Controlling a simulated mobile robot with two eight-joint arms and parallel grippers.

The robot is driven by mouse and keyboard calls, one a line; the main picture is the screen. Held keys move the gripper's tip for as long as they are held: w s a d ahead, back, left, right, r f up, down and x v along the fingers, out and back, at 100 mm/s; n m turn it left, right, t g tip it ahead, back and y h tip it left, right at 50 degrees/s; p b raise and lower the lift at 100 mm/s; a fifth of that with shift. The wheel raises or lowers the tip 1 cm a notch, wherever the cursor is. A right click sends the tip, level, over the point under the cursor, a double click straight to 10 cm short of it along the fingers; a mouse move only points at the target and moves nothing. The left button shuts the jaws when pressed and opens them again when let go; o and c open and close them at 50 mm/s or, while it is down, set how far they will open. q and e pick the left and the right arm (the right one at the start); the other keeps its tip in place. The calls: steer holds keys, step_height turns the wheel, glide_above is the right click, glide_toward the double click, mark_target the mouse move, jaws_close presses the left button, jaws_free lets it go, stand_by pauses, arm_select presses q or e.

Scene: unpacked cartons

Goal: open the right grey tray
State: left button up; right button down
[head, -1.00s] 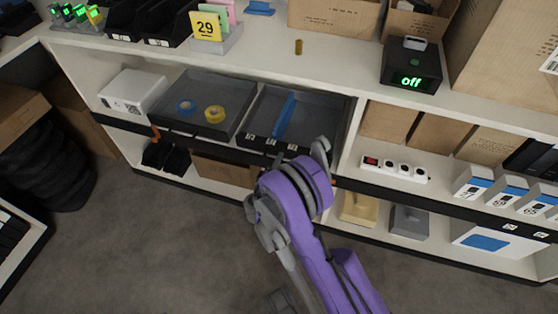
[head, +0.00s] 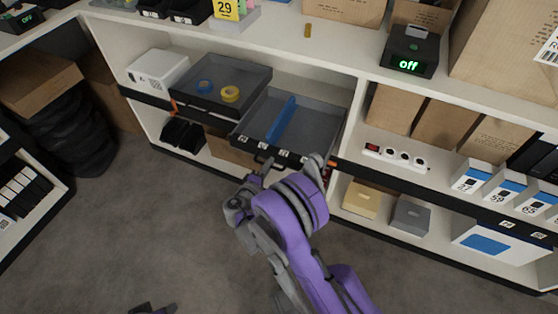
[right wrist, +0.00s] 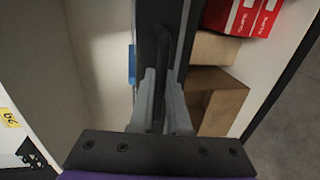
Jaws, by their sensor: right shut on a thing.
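The right grey tray (head: 316,111) sticks partly out of the shelf in the head view, with a long blue item (head: 281,121) lying in it. My right gripper (head: 267,167) is at the tray's front edge, partly hidden by my purple wrist. In the right wrist view its two grey fingers (right wrist: 160,100) are shut on the dark tray handle (right wrist: 161,65). A dark piece at the bottom edge of the head view looks like part of my left gripper (head: 153,308); its jaws cannot be made out.
The left grey tray (head: 255,80), holding a blue and a yellow tape roll, sits beside the right one. A white box (head: 157,68) stands left of it. A power strip (head: 395,157) is on the shelf to the right. The floor (head: 150,220) in front is clear.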

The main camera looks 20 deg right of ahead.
steer(key=f+v, duration=0.2)
steer(key=v, duration=0.7)
steer(key=shift+a+b, duration=0.15)
steer(key=shift+b, duration=0.15)
steer(key=c, duration=0.9)
jaws_free()
steer(key=p+v, duration=0.2)
steer(key=v, duration=0.9)
